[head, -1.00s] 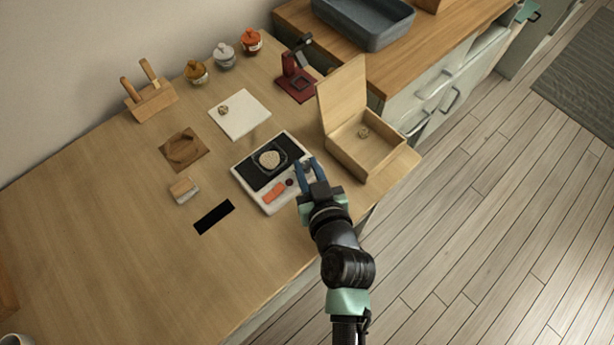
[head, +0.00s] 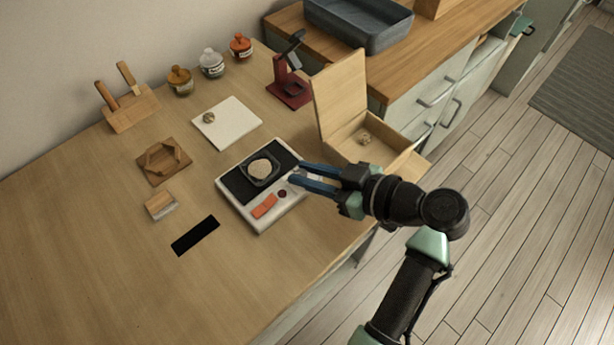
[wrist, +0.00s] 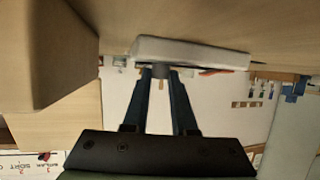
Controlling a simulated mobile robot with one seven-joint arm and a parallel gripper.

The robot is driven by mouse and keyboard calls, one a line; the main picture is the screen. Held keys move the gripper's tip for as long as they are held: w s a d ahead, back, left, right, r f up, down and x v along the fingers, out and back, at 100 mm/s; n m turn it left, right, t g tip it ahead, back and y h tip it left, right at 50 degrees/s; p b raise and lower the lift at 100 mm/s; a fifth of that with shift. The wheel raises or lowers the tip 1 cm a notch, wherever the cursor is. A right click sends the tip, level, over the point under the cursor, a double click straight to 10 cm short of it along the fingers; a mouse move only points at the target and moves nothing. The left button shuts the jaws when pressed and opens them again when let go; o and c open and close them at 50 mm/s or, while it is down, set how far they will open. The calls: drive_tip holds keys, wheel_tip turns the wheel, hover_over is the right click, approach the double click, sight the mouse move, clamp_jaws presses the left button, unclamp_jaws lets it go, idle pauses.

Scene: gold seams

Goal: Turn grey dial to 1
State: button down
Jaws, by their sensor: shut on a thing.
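The white device (head: 232,205) lies on the wooden table, with a black panel, a bowl of pale grainy stuff (head: 260,169), an orange-red bar (head: 264,206) and a small dark red knob (head: 282,194). My gripper (head: 296,173) reaches in from the right, its blue fingers at the device's right edge. In the wrist view the fingers are shut on the grey dial (wrist: 160,72), which sticks out from the edge of the white device (wrist: 195,52). The fingers hide part of the dial, and I cannot read its setting or any numbers.
An open wooden box (head: 344,144) with a small lump inside stands close behind my gripper. A white board (head: 235,121), a red stand (head: 289,92) and several small jars are farther back. The table's front left is mostly clear.

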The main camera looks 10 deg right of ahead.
drive_tip(key=shift+w+d+n+g+y+b, duration=0.1)
drive_tip(key=shift+w+n+g+y+b, duration=0.05)
drive_tip(key=shift+n+g+y+b, duration=0.55)
drive_tip(key=c, duration=1)
unclamp_jaws()
drive_tip(key=shift+f, duration=0.1)
drive_tip(key=v, duration=0.2)
drive_tip(key=p+v, duration=0.1)
drive_tip(key=v, duration=0.3)
drive_tip(key=shift+d+r+p, duration=0.1)
drive_tip(key=shift+r+p, duration=0.25)
drive_tip(key=shift+p+v, duration=2)
drive_tip(key=shift+v, duration=1.25)
